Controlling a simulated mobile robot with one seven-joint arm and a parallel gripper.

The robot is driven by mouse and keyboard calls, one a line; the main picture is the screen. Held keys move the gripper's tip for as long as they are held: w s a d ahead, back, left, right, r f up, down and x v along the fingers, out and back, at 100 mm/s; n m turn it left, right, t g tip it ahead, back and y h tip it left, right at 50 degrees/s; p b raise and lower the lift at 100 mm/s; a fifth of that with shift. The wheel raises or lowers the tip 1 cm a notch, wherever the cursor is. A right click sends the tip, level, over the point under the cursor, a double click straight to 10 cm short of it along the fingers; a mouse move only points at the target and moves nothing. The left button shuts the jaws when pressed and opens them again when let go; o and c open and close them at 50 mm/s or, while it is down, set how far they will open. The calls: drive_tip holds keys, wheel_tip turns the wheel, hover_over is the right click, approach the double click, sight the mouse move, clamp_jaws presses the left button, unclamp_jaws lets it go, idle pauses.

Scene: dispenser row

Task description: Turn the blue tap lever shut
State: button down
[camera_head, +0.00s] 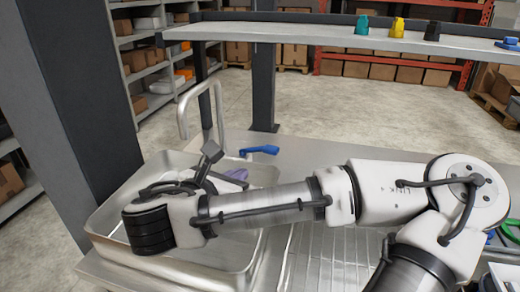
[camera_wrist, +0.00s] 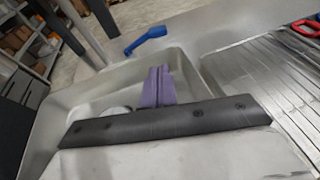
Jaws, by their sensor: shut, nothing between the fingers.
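The blue tap lever (camera_head: 260,150) sticks out to the right at the back rim of the sink, beside the tall metal spout (camera_head: 182,112). In the wrist view the lever (camera_wrist: 145,40) lies beyond the sink's far edge, pointing up to the right. My gripper (camera_head: 236,174) has purple fingers, low over the sink and nearer than the lever, partly hidden by my arm. In the wrist view the fingers (camera_wrist: 158,76) are pressed together and empty. They point toward the lever, with a visible gap between.
The metal sink basin (camera_head: 101,226) lies under my wrist, with a ribbed drainboard (camera_head: 336,256) to its right. A raised shelf (camera_head: 300,34) carries teal, yellow and black pieces. A dark post (camera_head: 263,85) stands behind the lever. A red-handled item (camera_wrist: 306,27) lies far right.

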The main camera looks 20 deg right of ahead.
sight(271, 153)
drive_tip(key=p+x, duration=0.2)
drive_tip(key=x, duration=0.9)
drive_tip(key=shift+w+d+r+p, duration=0.3)
drive_tip(key=shift+w, duration=0.05)
drive_tip(key=shift+w+d+n+t+y, duration=0.1)
drive_tip(key=shift+d+n+t+y, duration=0.3)
drive_tip(key=shift+d+n+y, duration=0.25)
drive_tip(key=shift+w+d, duration=0.3)
drive_tip(key=shift+d, duration=0.1)
drive_tip(key=shift+a, duration=0.1)
